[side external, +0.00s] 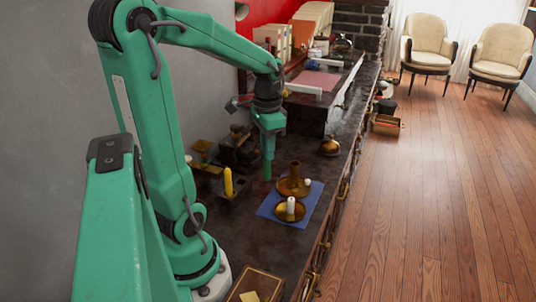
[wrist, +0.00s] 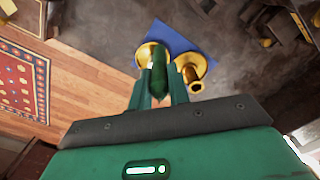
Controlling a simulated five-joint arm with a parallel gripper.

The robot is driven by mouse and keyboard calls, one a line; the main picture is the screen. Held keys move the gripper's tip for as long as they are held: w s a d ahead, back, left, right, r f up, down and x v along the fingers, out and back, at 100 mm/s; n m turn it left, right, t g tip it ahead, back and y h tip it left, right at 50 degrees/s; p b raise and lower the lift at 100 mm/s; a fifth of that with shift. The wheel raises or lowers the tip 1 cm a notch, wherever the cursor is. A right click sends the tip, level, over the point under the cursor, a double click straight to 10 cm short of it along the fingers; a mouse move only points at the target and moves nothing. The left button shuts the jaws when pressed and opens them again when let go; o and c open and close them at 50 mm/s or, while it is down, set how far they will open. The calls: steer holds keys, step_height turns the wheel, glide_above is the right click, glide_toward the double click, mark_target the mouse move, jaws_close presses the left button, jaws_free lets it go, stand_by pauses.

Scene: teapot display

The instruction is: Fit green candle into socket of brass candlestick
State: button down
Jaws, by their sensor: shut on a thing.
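My gripper (side external: 268,140) points down in the side view and is shut on the green candle (side external: 267,171), which hangs upright below it. The brass candlestick (side external: 294,186) stands on a blue mat (side external: 314,193), to the right of the candle and apart from it in that view. Its tall stem has an open top. In the wrist view the candle (wrist: 159,76) sits between the fingers, and the candlestick (wrist: 195,76) shows to its right. The candle partly hides a second brass dish (wrist: 143,55) there.
A low brass holder with a white candle (side external: 291,205) stands on the mat's front part. A yellow candle (side external: 228,182) stands in a holder to the left. A round brass pot (side external: 330,146) is behind.

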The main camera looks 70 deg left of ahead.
steer(key=w+d+r+n, duration=0.1)
steer(key=w+d+r, duration=0.15)
steer(key=w, duration=0.35)
steer(key=w+d+r+n, duration=0.1)
steer(key=w+d+r, duration=0.15)
steer(key=w, duration=0.35)
steer(key=a+f, duration=0.7)
steer(key=a, duration=0.4)
steer(key=shift+s+a, duration=0.25)
steer(key=shift+f, duration=0.15)
steer(key=shift+f, duration=1.9)
steer(key=shift+f, duration=0.15)
steer(key=c, duration=1.3)
jaws_free()
